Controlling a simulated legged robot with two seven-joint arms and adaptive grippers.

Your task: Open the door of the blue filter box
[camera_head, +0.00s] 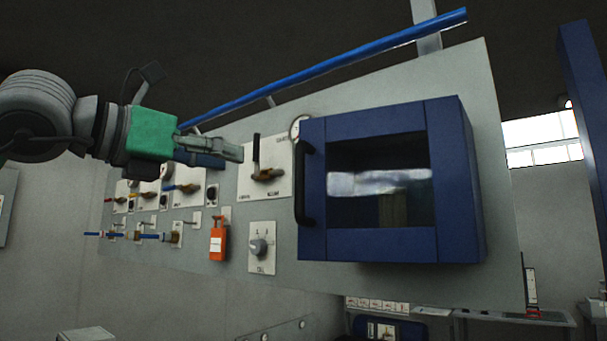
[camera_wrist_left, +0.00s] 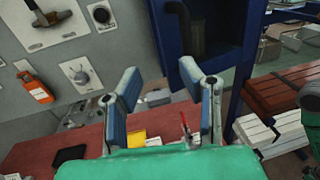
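The blue filter box (camera_head: 375,250) is mounted on a grey panel, with a dark window in its front. Its door looks shut. A black curved handle (camera_head: 302,185) runs vertically along the door's left edge. My left gripper (camera_head: 232,155) is up and left of the handle, apart from it in the picture. In the left wrist view the gripper (camera_wrist_left: 160,76) is open, its two blue-padded fingers spread with nothing between them. Part of the blue box (camera_wrist_left: 230,65) and a dark handle-like bar (camera_wrist_left: 186,28) show beyond the fingertips. My right gripper's fingers are not visible.
The grey panel (camera_head: 340,277) carries a lever valve (camera_head: 266,174), a rotary knob (camera_head: 260,247), an orange tag (camera_head: 218,242) and several small valves left of the box. A blue pipe (camera_head: 330,65) runs above. A reddish surface (camera_wrist_left: 80,150) lies below in the wrist view.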

